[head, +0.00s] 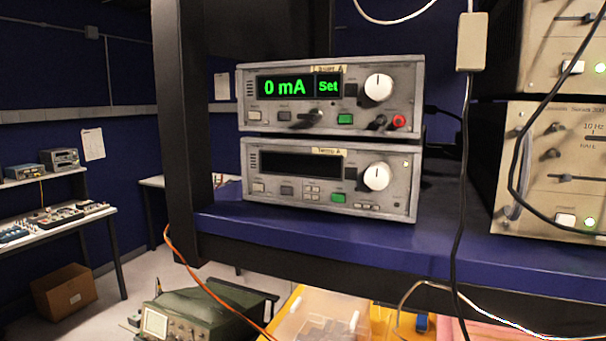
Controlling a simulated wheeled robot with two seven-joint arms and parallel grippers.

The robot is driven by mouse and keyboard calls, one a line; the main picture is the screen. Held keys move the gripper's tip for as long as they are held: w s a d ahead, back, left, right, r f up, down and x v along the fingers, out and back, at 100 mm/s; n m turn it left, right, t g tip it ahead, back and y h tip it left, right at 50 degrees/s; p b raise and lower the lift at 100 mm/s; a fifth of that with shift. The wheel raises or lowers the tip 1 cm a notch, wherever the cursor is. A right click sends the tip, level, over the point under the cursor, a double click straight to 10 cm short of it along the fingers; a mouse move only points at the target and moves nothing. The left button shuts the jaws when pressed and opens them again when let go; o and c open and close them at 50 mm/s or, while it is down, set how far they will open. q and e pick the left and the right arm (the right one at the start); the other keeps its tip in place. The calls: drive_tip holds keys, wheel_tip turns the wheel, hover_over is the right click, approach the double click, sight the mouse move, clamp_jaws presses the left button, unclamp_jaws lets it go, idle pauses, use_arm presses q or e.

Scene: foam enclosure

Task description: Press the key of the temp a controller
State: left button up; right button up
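The temp A controller (330,178) is the lower of two stacked grey instruments on a blue shelf. Its label (329,151) seems to read "Temp A" and its display (300,164) is dark. Its front has a large white knob (376,176), a green button (338,197), light and grey buttons at the left, and a row of small buttons at the lower right. Which one is the key I cannot tell. Neither of my grippers is in view.
The upper instrument (345,97) shows "0 mA" and "Set" in green. The blue shelf (330,232) has a little bare room in front. A dark post (178,130) stands left; a black cable (462,210) hangs right, before beige instruments (550,165).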

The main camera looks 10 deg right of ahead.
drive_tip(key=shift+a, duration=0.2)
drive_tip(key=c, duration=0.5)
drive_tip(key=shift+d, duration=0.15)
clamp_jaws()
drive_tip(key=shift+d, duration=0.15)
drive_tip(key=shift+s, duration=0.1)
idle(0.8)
